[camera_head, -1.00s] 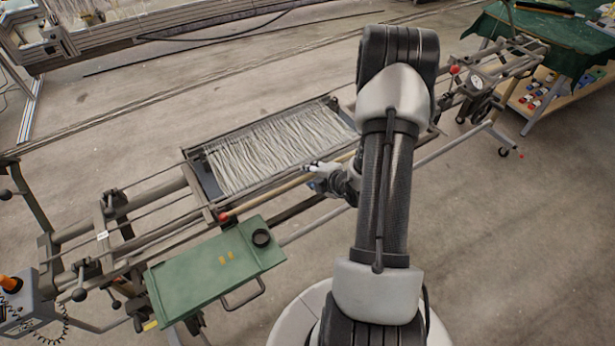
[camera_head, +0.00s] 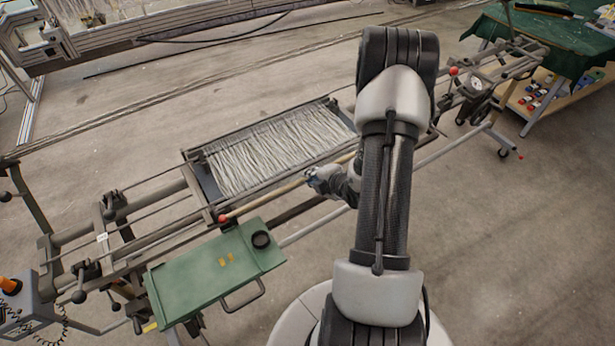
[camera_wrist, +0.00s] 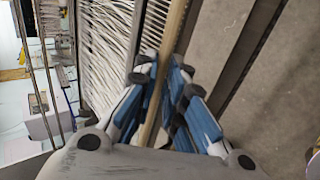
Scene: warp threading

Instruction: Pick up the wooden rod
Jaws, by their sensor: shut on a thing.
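The wooden rod (camera_head: 268,198) is a thin, light brown bar. It lies along the near edge of the frame with the white threads, and its left end is by a red knob. My gripper (camera_head: 312,177) is at the rod, right of its visible middle, and my arm hides part of the rod's right side. In the wrist view the rod (camera_wrist: 174,35) runs down between the two blue and grey fingers of my gripper (camera_wrist: 160,72). The fingers are shut on it. I cannot see a clear gap under the rod.
The tray of white threads (camera_head: 193,156) is just behind the rod. A green box (camera_head: 205,275) with a handle is at the near left. A red knob (camera_head: 223,218) sits by the rod's left end. Metal rails (camera_head: 140,242) run across the loom. Open floor lies to the right.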

